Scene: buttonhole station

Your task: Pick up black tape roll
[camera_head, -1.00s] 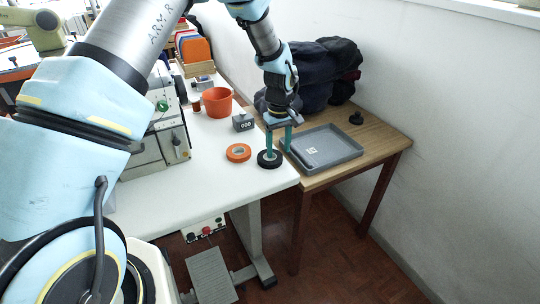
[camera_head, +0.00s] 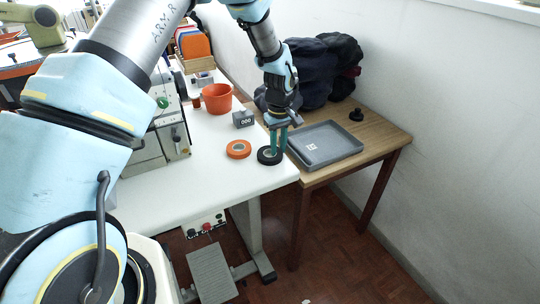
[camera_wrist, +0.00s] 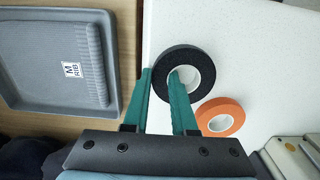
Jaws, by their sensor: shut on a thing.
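The black tape roll (camera_head: 263,156) lies flat near the right corner of the white table. It also shows in the wrist view (camera_wrist: 203,57). My gripper (camera_head: 279,150) points down at the roll, with teal fingers. In the wrist view my gripper (camera_wrist: 163,82) has one finger inside the roll's hole and the other outside its rim. It is shut on the roll's wall. The roll seems to rest on the table still; I see no clear gap under it.
An orange tape roll (camera_head: 238,149) lies close beside the black one. A grey tray (camera_head: 345,155) sits on the wooden table to the right. A grey block (camera_head: 243,119) and an orange pot (camera_head: 217,99) stand behind. The white table's edge is near.

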